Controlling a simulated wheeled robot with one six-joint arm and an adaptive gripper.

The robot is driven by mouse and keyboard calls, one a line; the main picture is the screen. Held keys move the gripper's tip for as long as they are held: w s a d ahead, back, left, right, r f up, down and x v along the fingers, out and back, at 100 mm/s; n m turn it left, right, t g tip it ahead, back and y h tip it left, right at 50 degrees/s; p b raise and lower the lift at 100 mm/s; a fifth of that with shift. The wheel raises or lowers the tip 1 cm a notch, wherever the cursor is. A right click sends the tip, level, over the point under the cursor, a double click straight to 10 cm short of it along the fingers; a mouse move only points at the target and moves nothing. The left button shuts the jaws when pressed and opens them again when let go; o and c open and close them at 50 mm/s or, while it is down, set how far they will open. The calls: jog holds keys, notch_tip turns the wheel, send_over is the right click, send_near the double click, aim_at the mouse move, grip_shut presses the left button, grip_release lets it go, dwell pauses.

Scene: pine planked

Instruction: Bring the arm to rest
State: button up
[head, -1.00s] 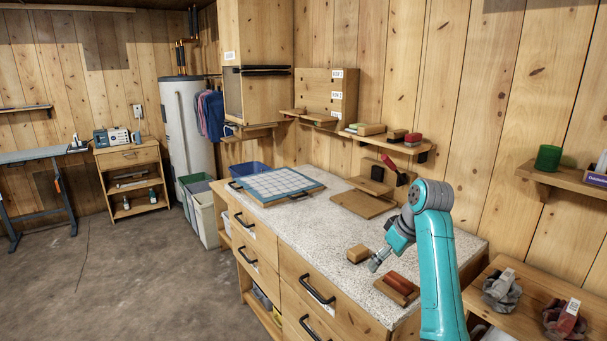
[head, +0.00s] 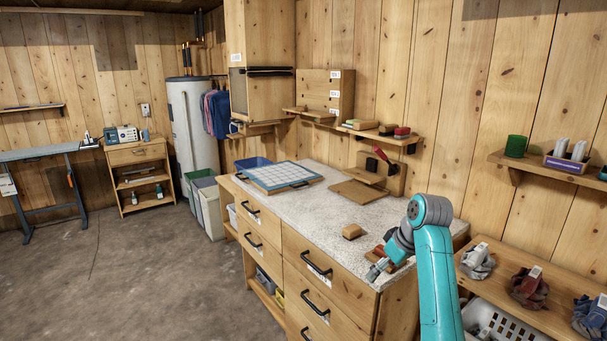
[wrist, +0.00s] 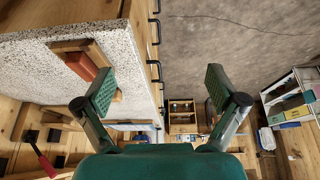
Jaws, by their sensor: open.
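My gripper (head: 374,271) is at the front right corner of the speckled worktop in the head view, on the end of my teal arm. In the wrist view its two green-padded fingers (wrist: 161,92) are spread wide with nothing between them. Below the gap show the counter's front edge and the floor. A reddish block on a wooden board (wrist: 85,66) lies on the worktop beside the left finger, apart from the pad as far as I can tell. In the head view that board is partly hidden behind my gripper.
The worktop (head: 310,208) also carries a small wooden block (head: 352,231) and a blue-and-white grid board (head: 278,174). Drawer handles (head: 318,263) stick out along its front. A shelf with wrapped bundles (head: 528,288) stands at right. The floor (head: 170,275) at left is clear.

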jog(key=s+a+f+m+t, duration=0.1)
jog(key=s+f, duration=0.3)
jog(key=f, duration=0.7)
jog(key=s+a+f+m+t, duration=0.15)
jog(key=s+f, duration=0.35)
jog(key=f, duration=0.6)
jog(key=s+f+m+t+h, duration=0.1)
jog(key=s+f, duration=0.5)
jog(key=s, duration=0.2)
jog(key=s+f+m+t+h, duration=0.1)
jog(key=s+f+t, duration=0.1)
jog(key=s+f, duration=0.45)
jog(key=s+r+m+t, duration=0.1)
jog(key=s+r, duration=0.1)
jog(key=s, duration=0.9)
jog(key=s+r+m+t, duration=0.1)
jog(key=s+r, duration=0.1)
jog(key=s, duration=1)
jog(key=s+r+t, duration=0.3)
jog(key=s+r, duration=1.3)
jog(key=shift+s+r+h, duration=0.2)
jog(key=shift+r+h, duration=0.05)
jog(key=shift+h, duration=0.05)
jog(key=shift+m, duration=0.25)
